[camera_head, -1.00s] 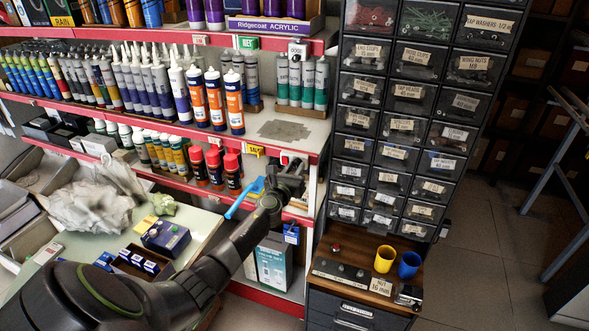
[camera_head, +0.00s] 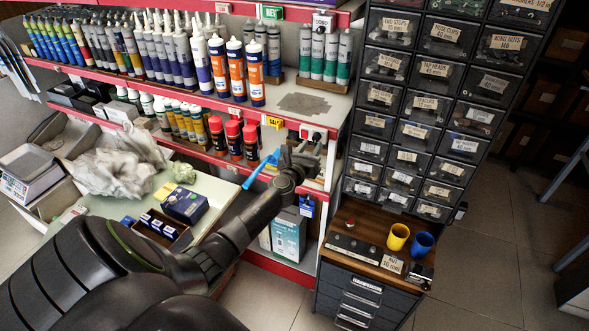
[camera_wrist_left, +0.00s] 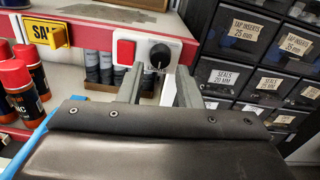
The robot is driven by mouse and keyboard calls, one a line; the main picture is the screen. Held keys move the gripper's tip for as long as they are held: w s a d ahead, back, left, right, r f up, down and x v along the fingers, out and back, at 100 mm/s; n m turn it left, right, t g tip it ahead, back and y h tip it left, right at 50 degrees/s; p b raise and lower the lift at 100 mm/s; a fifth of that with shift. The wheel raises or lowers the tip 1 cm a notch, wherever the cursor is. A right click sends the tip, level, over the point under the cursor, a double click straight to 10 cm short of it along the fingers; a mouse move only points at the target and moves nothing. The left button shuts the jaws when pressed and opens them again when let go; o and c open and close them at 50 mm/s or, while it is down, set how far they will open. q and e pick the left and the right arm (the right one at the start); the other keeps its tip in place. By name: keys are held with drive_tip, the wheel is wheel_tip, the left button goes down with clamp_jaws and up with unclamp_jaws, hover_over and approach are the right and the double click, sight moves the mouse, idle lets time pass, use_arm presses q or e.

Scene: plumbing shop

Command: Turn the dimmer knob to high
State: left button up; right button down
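The dimmer knob (camera_wrist_left: 160,56) is a round black dial on a white plate (camera_wrist_left: 182,52) at the shelf's front edge, with a light mark near its lower side. A red square switch (camera_wrist_left: 126,50) sits left of it. In the head view the plate (camera_head: 314,133) is small, at the right end of the shelf edge. My left gripper (camera_head: 302,153) is just in front of the plate. In the wrist view its two fingers (camera_wrist_left: 159,77) are apart, tips just below and to either side of the knob. Nothing shows held between them; contact with the knob cannot be told. My right gripper is not in view.
A yellow sale tag (camera_wrist_left: 48,33) and red-capped cans (camera_wrist_left: 22,92) are left of the plate. A blue tool-like item (camera_head: 262,168) hangs beside my gripper. A labelled drawer cabinet (camera_head: 420,110) stands close on the right. Yellow (camera_head: 397,236) and blue (camera_head: 421,244) cups stand below it.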

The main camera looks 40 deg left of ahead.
use_arm(q)
drive_tip(key=v, duration=1.5)
drive_tip(key=shift+p, duration=0.45)
drive_tip(key=shift+w+a+f, duration=0.1)
